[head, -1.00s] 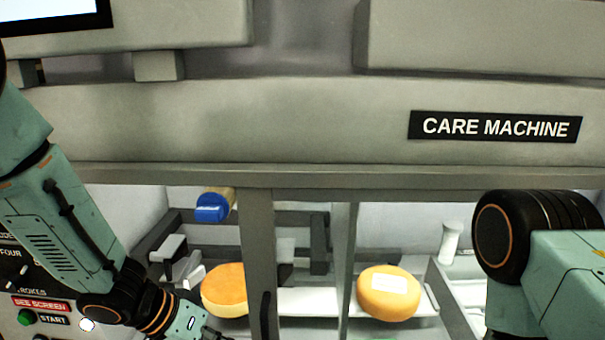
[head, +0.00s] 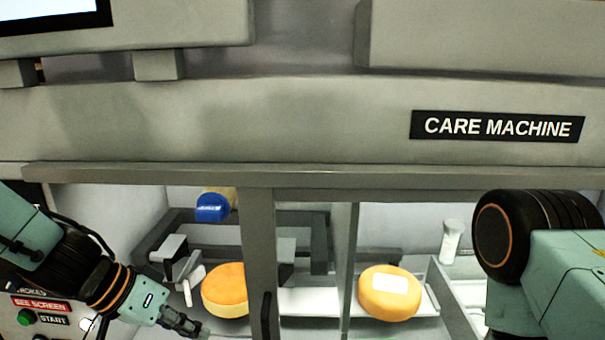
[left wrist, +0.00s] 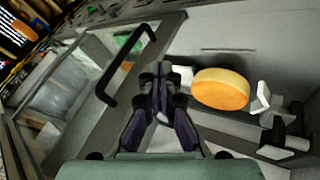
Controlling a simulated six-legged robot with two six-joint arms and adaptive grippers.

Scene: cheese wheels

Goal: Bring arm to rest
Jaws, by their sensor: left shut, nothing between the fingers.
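My left gripper (head: 190,328) is at the lower left of the head view, in front of the machine's left opening. It also shows in the left wrist view (left wrist: 161,75), with its fingers together and nothing between them. My right arm comes in at the right edge of the head view; its gripper is out of view. An orange cheese wheel (head: 225,290) stands inside the left compartment, right of and beyond my left gripper. It also shows in the left wrist view (left wrist: 220,89), right of the fingers. A second cheese wheel (head: 389,293) with a white label sits behind the right pane.
The grey care machine (head: 250,120) spans the view. A black door handle (head: 266,317) stands close to the right of my left gripper, and also shows in the left wrist view (left wrist: 125,70). A control panel with a green button (head: 26,317) is at the lower left.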

